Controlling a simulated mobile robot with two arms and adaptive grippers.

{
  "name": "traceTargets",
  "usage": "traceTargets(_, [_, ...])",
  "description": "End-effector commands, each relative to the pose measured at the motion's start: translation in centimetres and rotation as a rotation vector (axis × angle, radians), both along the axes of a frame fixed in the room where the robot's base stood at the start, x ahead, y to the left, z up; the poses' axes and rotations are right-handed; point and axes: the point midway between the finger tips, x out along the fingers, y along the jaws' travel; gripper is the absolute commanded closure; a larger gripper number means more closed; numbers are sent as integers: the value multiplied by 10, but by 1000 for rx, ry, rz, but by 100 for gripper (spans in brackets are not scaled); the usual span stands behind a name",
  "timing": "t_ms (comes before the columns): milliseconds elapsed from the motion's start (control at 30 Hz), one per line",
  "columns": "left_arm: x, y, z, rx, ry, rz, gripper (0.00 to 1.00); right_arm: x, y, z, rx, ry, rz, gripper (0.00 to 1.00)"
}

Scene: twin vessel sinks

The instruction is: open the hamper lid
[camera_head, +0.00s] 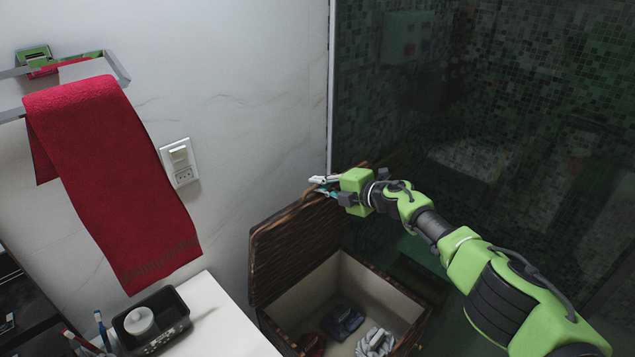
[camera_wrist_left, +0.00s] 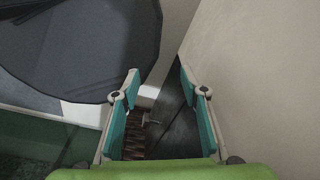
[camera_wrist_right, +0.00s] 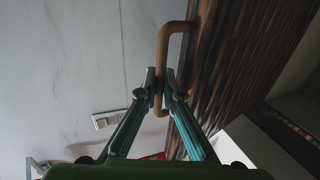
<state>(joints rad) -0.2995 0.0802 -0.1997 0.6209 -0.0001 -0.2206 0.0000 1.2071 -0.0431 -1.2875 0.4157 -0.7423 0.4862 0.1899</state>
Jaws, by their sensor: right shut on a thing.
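The brown woven hamper (camera_head: 372,278) stands between the white counter and the glass. Its lid (camera_head: 292,240) is raised steeply, and the pale lining shows below it. Folded dark blue cloth (camera_head: 343,322), red cloth (camera_head: 312,343) and grey-white cloth (camera_head: 375,342) lie inside. My right gripper (camera_head: 324,187) is at the lid's upper edge. In the right wrist view its fingers (camera_wrist_right: 161,80) are closed around the tan lid handle (camera_wrist_right: 163,45), beside the lid's slats (camera_wrist_right: 230,65). My left gripper (camera_wrist_left: 160,80) is open with nothing between its fingers; the head view does not show it.
A white wall with a switch plate (camera_head: 179,162) is behind the lid. A red towel (camera_head: 110,180) hangs at left. The white counter (camera_head: 225,325) carries a black tray (camera_head: 160,338) and toothbrushes (camera_head: 102,330). Dark shower glass (camera_head: 480,130) rises at right, behind my right arm.

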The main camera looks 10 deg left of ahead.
Motion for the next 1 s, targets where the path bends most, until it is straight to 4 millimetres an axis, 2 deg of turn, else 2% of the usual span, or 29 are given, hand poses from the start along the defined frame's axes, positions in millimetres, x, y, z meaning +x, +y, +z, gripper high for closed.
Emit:
traceTargets(200, [0,0,0,0,0,0,60,0,0,0,-1,-1,2,100])
traceTargets(233, [0,0,0,0,0,0,60,0,0,0,-1,-1,2,85])
traceTargets(267, [0,0,0,0,0,0,60,0,0,0,-1,-1,2,78])
traceTargets(300, [0,0,0,0,0,0,60,0,0,0,-1,-1,2,76])
traceTargets(667, [-3,0,-1,1,3,0,60,0,-1,0,-1,-1,0,76])
traceTargets(1000, [-1,0,0,0,1,0,60,-7,-15,6,-4,-6,1,76])
